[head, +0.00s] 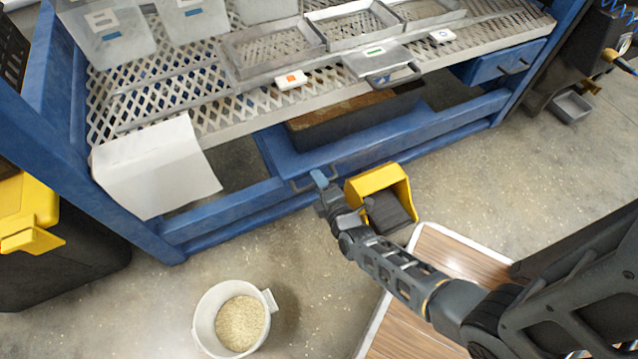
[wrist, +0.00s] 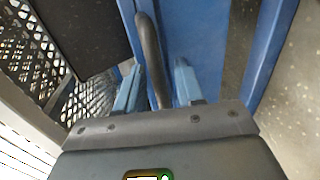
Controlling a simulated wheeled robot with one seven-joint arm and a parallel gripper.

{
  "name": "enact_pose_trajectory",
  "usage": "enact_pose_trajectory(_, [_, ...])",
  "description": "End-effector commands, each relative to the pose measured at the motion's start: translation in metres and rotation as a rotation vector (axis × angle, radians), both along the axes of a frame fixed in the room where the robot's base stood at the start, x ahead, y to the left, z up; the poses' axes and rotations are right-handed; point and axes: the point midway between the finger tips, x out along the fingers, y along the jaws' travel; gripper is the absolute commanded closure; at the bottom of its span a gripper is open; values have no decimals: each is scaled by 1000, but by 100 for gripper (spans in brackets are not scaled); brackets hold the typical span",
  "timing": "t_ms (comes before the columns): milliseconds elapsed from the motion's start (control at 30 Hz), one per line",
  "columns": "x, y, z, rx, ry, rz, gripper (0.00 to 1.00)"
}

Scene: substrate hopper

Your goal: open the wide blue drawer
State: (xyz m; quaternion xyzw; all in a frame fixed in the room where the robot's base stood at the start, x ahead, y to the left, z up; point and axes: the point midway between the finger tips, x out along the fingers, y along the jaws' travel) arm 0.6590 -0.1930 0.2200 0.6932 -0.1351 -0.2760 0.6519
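The wide blue drawer (head: 345,152) is under the perforated bench, with a dark area behind its blue front edge; I cannot tell whether that is its inside. Its grey bar handle (head: 299,184) is on the front. My gripper (head: 320,179) is at the handle's right part. In the wrist view, the dark handle (wrist: 150,55) runs between the two blue fingers of my gripper (wrist: 158,85).
A yellow bin (head: 378,180) stands on the floor just right of my gripper. A white bucket of grain (head: 240,322) is at the front left. A white sheet (head: 155,168) hangs over the bench's left edge. A smaller blue drawer (head: 500,64) is at right.

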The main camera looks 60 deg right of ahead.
Motion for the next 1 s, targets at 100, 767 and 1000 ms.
enact_pose_trajectory(100, [0,0,0,0,0,0,63])
enact_pose_trajectory(767, [0,0,0,0,0,0,100])
enact_pose_trajectory(1000, [-1,0,0,0,0,0,100])
